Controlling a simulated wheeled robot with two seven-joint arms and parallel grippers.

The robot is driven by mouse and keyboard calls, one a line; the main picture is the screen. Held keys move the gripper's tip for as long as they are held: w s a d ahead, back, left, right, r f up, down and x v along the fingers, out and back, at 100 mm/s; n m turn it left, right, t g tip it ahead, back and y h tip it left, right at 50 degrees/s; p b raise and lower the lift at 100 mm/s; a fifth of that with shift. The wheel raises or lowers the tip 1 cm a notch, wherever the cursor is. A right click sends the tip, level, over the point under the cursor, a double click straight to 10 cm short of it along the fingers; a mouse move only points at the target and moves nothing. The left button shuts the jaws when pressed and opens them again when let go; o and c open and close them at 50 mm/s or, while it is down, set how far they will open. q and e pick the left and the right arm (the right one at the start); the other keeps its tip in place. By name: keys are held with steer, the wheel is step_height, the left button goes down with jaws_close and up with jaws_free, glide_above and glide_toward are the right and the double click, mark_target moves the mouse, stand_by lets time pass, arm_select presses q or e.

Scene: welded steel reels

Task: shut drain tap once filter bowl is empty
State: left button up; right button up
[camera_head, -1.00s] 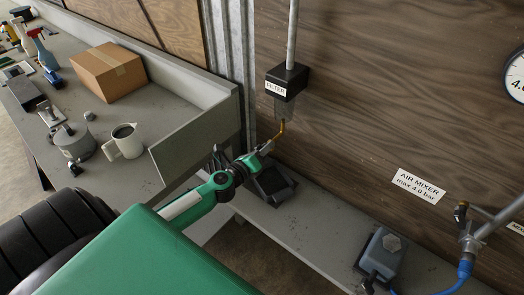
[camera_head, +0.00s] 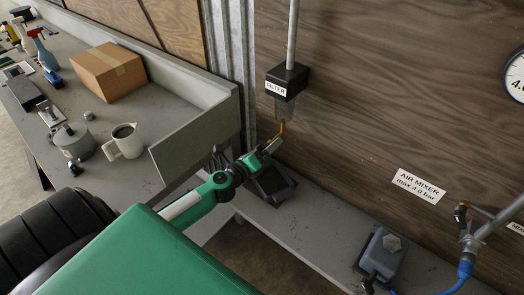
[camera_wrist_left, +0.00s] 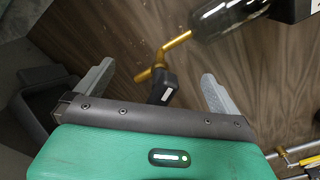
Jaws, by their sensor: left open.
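The filter (camera_head: 287,79) hangs on a pipe against the wood wall, with a clear, dark-looking bowl (camera_head: 286,106) under its black head. The bowl also shows at the top of the left wrist view (camera_wrist_left: 230,17); I make out no liquid in it. A bent brass drain pipe (camera_wrist_left: 177,44) leads from it to the drain tap, which has a black handle (camera_wrist_left: 162,88). My left gripper (camera_head: 272,147) is just below the tap in the head view. In the wrist view its open fingers (camera_wrist_left: 158,84) stand either side of the handle, apart from it. My right gripper is out of view.
A black tray (camera_head: 272,194) sits on the low bench below the filter. A blue-grey device (camera_head: 381,252) stands farther right, near a blue hose (camera_head: 447,287).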

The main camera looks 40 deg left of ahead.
arm_select(q)
steer(key=s, duration=0.7)
steer(key=shift+a, duration=0.3)
stand_by(0.5)
